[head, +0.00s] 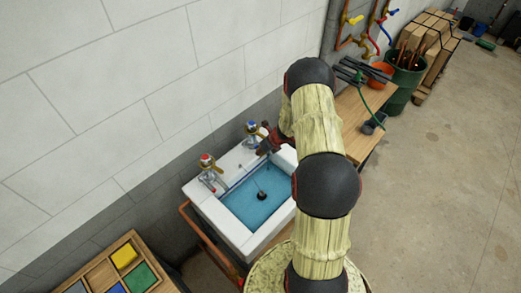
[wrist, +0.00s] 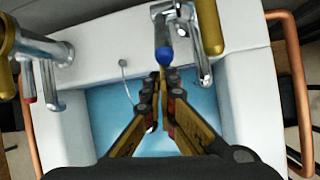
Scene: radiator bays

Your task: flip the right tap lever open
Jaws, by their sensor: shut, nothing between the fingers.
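A white sink (head: 228,218) with blue inside stands against the wall and carries two taps. The right tap (head: 252,130) has a blue mark on top; in the wrist view its chrome lever with a blue end (wrist: 165,56) points toward my gripper, beside its chrome spout (wrist: 203,68). The left tap (head: 207,165) has a red mark and shows at upper left in the wrist view (wrist: 42,48). My gripper (wrist: 163,76) is shut and empty, its fingertips just below the blue end in the picture. I cannot tell whether they touch. My arm hides part of the sink's right side.
A copper pipe rail (wrist: 298,95) runs around the sink's sides. A wooden bench (head: 352,118) with dark tools and an orange bucket (head: 380,73) stands beyond it. A green bin (head: 404,80) is farther back. A compartment box (head: 118,268) is at lower left. The floor at right is clear.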

